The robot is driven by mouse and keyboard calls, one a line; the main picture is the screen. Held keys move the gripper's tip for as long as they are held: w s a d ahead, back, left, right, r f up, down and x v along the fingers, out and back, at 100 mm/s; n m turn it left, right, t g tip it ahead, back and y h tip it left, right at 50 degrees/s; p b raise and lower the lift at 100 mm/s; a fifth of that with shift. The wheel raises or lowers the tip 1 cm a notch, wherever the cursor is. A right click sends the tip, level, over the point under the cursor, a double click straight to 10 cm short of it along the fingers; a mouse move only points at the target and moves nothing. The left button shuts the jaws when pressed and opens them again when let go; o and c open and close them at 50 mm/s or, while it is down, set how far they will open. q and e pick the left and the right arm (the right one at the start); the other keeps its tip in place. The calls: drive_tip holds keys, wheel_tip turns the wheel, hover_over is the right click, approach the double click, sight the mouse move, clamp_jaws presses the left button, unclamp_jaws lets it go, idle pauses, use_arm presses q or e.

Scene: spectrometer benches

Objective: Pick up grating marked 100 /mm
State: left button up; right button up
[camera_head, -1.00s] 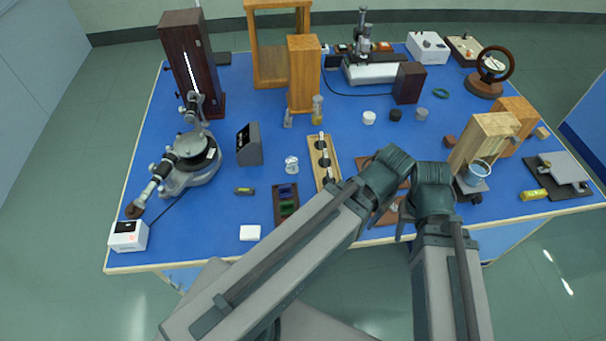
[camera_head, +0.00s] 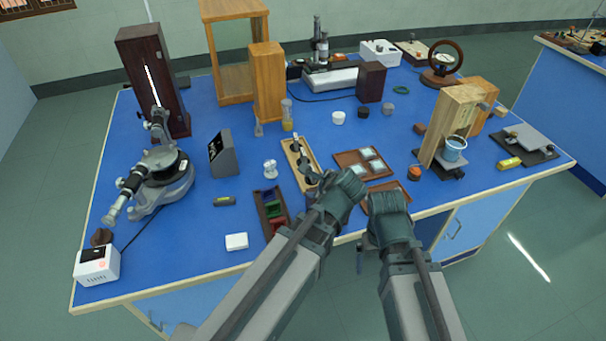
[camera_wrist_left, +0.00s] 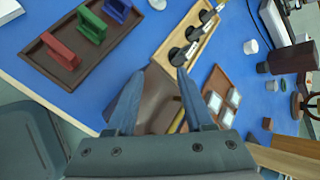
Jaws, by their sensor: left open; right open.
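A brown tray (camera_head: 340,155) with several small pale glass squares (camera_head: 368,153) in frames lies right of the eyepiece rack. It also shows in the left wrist view (camera_wrist_left: 216,82). No marking on the squares is readable, so I cannot tell which is 100 /mm. A second brown tray (camera_head: 404,186) is partly hidden by my right arm. My left gripper (camera_wrist_left: 158,88) is open and empty, near the table's front edge, left of and short of the tray. Its fingers are largely hidden in the head view. My right gripper (camera_head: 362,245) is open at the front edge.
A rack (camera_head: 312,159) of dark eyepieces and a dark tray (camera_head: 284,232) with red, green and blue pieces stand left of the glass squares. A wooden stand (camera_head: 447,125) with a blue cup is to the right. A brown object (camera_wrist_left: 152,98) shows between my left fingers.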

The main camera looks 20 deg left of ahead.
use_arm(q)
drive_tip(key=w+a+m+t+y+b, duration=0.1)
drive_tip(key=w+m+t+b, duration=0.3)
drive_tip(key=m, duration=0.7)
drive_tip(key=shift+w+a+f+t+b, duration=0.2)
drive_tip(key=shift+w+f+t+b, duration=0.2)
drive_tip(key=shift+w+b, duration=0.95)
use_arm(e)
wheel_tip(320, 180, down, 8)
drive_tip(key=shift+p, duration=0.35)
use_arm(q)
drive_tip(key=b, duration=0.3)
approach(305, 155)
drive_tip(key=x, duration=0.4)
drive_tip(key=shift+r, duration=0.1)
use_arm(e)
wheel_tip(305, 155, down, 3)
drive_tip(key=shift+f, duration=0.1)
use_arm(q)
drive_tip(key=shift+w, duration=0.1)
drive_tip(key=b+x, duration=0.2)
drive_tip(key=x, duration=0.3)
drive_tip(key=shift+a, duration=0.1)
use_arm(e)
wheel_tip(305, 155, down, 2)
use_arm(q)
clamp_jaws()
